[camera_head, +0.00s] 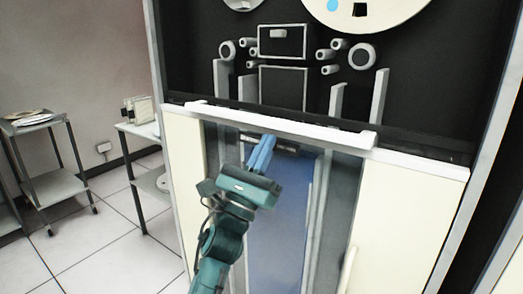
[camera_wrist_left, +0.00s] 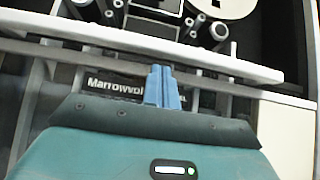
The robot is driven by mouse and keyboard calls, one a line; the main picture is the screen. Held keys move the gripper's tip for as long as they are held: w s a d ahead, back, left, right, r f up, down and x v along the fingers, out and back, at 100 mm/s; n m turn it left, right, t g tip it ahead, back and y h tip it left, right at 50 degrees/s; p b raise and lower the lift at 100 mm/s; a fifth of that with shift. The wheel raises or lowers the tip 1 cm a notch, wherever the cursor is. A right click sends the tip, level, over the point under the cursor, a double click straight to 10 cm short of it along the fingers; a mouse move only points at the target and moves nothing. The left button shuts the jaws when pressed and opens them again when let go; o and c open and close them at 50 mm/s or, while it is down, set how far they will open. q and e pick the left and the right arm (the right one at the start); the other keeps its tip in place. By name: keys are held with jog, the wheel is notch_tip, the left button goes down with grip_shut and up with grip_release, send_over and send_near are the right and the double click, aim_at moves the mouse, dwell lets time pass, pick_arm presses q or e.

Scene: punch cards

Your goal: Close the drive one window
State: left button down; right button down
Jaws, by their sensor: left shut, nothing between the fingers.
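The tape drive fills the middle and right of the head view. Its white window bar (camera_head: 285,124) runs across the cabinet below the black tape deck, which is uncovered above it. The bar also crosses the wrist view (camera_wrist_left: 130,42). Below it is a grey-framed glassy panel with a bluish interior (camera_head: 290,215). My left gripper (camera_head: 262,150) is shut and empty, its blue fingers pointing up just below the bar. In the wrist view the fingertips (camera_wrist_left: 160,72) overlap a dark "Marrowvol…" label, partly hiding it; contact with the bar cannot be told. My right gripper is not in view.
Reels (camera_head: 368,8) and rollers sit on the black deck above. Cream panels (camera_head: 405,215) flank the glassy panel. A grey cart (camera_head: 50,185) and a white table (camera_head: 140,130) stand to the left, with clear tiled floor between.

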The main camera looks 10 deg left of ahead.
pick_arm(q)
jog(key=shift+r, duration=0.45)
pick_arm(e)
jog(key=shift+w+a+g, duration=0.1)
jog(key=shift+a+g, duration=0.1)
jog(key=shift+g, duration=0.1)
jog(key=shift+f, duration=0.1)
